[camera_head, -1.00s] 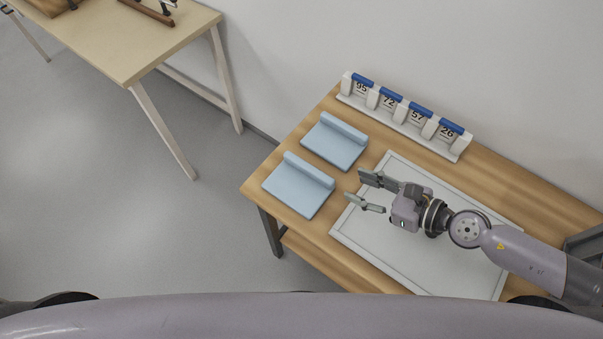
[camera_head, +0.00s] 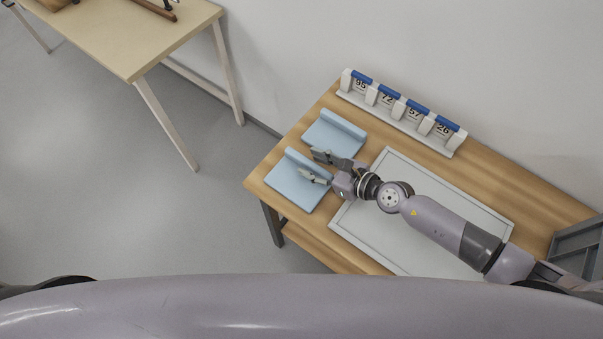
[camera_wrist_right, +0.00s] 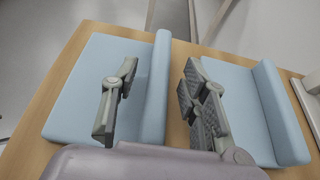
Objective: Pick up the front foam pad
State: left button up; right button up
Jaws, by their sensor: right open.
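The front foam pad (camera_head: 287,188) is a light blue slab with a raised ridge along its far edge. It lies flat on the wooden table, and it shows at left in the right wrist view (camera_wrist_right: 75,100). My right gripper (camera_head: 306,163) is open and empty over this pad's ridge. In the right wrist view the gripper (camera_wrist_right: 160,66) has one finger over the pad's flat part and the other past the ridge, towards the back pad. Contact cannot be told. The similar back foam pad (camera_head: 331,132) lies just behind. My left gripper is not in view.
A white framed tray (camera_head: 420,222) lies right of the pads, under my right arm. A white rack with blue-topped number cards (camera_head: 402,112) stands along the wall side. A grey bin (camera_head: 577,245) is at far right. Another table (camera_head: 130,40) stands at upper left.

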jog(key=shift+w+a+f, duration=0.15)
jog(key=shift+a, duration=0.05)
jog(key=shift+c, duration=0.5)
grip_shut()
